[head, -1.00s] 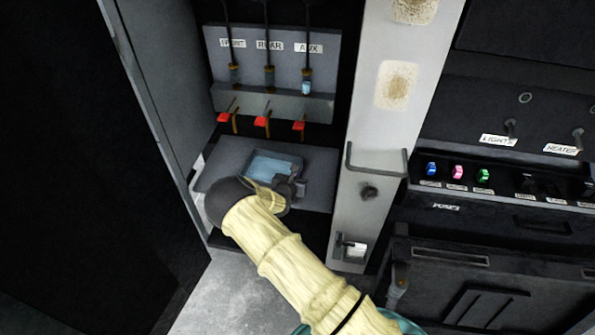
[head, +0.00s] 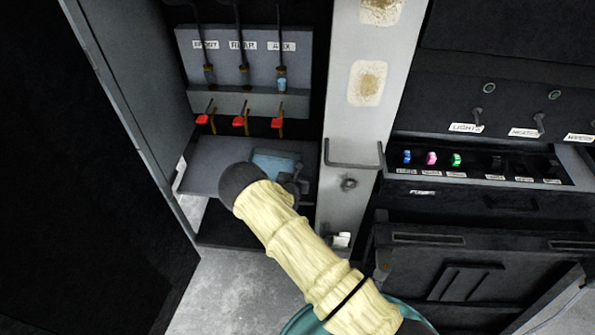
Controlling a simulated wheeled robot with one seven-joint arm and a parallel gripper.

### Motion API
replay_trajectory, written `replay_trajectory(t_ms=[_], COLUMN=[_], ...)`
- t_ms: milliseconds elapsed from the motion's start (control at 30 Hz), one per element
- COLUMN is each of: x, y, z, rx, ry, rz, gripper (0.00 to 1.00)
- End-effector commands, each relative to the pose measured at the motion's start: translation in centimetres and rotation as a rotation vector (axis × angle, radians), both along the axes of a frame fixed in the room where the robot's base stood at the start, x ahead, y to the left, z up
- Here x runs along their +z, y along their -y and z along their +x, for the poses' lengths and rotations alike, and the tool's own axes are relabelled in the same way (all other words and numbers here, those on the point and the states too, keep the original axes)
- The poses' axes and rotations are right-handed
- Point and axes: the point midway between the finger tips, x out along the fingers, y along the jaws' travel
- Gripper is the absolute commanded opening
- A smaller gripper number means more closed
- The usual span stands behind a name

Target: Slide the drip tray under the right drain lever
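The drip tray (head: 268,163) is a shallow blue tray on the grey shelf inside the open cabinet. Its front part is hidden behind my wrist. Three drain levers with red handles hang above the shelf. The right drain lever (head: 278,123), below the AUX label, is above and behind the tray, roughly in line with it in the picture. My gripper (head: 294,184) is dark and sits at the tray's front right, mostly covered by my arm. Whether its fingers are closed on the tray is hidden.
The shelf (head: 212,165) is bare to the tray's left. The middle lever (head: 240,121) and left lever (head: 204,119) hang there. A pale post (head: 349,120) with a bracket bounds the cabinet's right side. The open cabinet door (head: 130,80) stands at left.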

Motion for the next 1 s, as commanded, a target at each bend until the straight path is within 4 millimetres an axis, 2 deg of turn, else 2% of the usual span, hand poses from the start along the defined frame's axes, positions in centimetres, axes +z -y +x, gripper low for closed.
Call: replay_trajectory(t_ms=[67, 233, 667, 1000], x=[0.0, 0.0, 0.3, 2.0], y=[0.0, 0.0, -0.1, -1.1], z=[0.0, 0.0, -0.5, -4.8], rx=[-0.001, 0.000, -0.001, -0.001], ry=[-0.001, -0.001, 0.000, -0.002], rz=[0.000, 0.000, 0.001, 0.002], gripper=[0.00, 0.28, 0.28, 0.28])
